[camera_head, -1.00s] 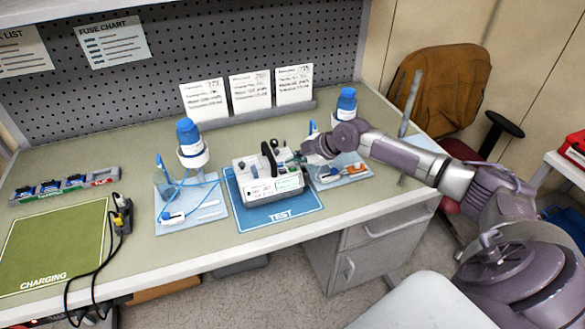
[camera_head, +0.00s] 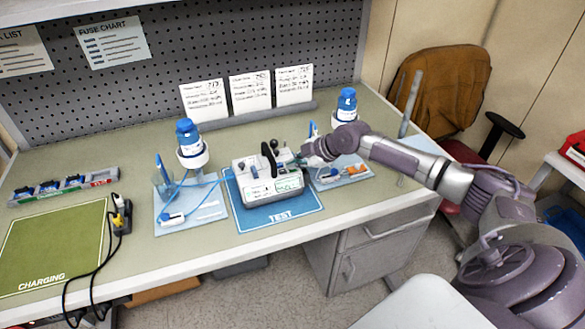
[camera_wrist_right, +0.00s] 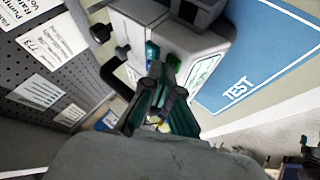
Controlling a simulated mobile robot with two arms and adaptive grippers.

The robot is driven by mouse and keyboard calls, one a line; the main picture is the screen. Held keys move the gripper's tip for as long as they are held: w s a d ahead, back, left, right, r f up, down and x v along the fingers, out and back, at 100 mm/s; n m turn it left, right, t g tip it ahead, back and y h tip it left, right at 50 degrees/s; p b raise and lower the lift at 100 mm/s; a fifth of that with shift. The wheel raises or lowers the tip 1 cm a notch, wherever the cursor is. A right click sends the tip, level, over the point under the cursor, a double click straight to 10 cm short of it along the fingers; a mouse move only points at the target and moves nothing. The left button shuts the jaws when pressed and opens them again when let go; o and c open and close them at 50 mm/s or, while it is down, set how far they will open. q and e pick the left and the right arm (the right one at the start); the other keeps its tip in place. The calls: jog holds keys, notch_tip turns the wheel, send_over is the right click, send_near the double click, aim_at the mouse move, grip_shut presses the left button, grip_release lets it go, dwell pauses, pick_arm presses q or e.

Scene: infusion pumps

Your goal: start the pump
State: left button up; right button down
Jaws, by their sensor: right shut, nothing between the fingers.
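The infusion pump (camera_head: 272,186) is a white box with a black handle and a pale screen on its front. It stands on the blue TEST mat (camera_head: 277,217). My right gripper (camera_head: 302,157) is at the pump's right side, by its upper edge. In the right wrist view my right gripper (camera_wrist_right: 160,75) is shut and empty, its tips at the side of the pump (camera_wrist_right: 205,55) near a green and a blue button. Whether the tips touch a button cannot be told. My left gripper is not in view.
Blue-capped bottles stand left (camera_head: 190,145) and right (camera_head: 346,105) of the pump, with trays and tubing by them. A green charging mat (camera_head: 52,250) with a black cable lies at left. Three cards (camera_head: 250,92) stand behind. The bench front edge is clear.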

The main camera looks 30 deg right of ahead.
jog(key=shift+r+p, duration=0.5)
jog(key=shift+r, duration=0.35)
notch_tip(320, 180, up, 5)
jog(key=p, duration=0.3)
jog(key=shift+p, duration=0.3)
